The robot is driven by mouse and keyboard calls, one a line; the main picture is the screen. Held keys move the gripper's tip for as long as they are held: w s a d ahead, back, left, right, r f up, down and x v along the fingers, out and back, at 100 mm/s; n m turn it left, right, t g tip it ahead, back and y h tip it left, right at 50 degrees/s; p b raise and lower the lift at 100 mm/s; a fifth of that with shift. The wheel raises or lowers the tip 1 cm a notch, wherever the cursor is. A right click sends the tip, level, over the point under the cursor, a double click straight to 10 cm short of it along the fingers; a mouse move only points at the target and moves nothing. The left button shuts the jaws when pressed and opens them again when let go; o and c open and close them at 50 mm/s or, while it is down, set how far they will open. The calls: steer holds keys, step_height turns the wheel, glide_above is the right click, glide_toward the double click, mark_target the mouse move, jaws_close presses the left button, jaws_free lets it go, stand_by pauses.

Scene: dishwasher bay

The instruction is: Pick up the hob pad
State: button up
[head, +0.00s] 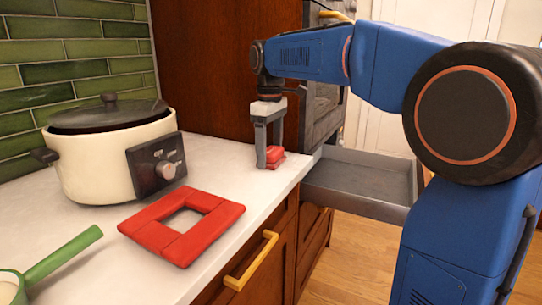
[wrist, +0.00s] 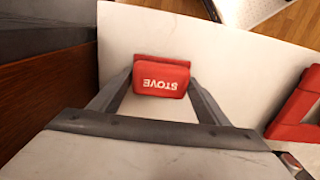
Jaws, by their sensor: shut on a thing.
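The hob pad is a small red block (wrist: 160,80) with the white word "STOVE", upside down in the wrist view. It is at the white counter's far right end, and in the head view the red block (head: 275,155) shows at the fingertips. My gripper (head: 268,160) points straight down and is shut on the pad, with one finger on each side of it in the wrist view (wrist: 160,92). The pad is at or very near the counter surface; I cannot tell whether it is clear of it.
A red square frame (head: 158,235) lies on the white counter (head: 215,180). A cream slow cooker (head: 95,165) stands behind it, and a green-handled pan (head: 62,258) is at the front left. An open grey drawer or door (head: 365,178) juts out right of the counter. A tall wooden panel (head: 205,65) rises behind.

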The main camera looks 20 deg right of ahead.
mark_target(270, 150)
step_height(270, 150, up, 10)
stand_by(0.5)
steer(key=o, duration=0.5)
steer(key=c, duration=0.4)
steer(key=shift+o, duration=0.2)
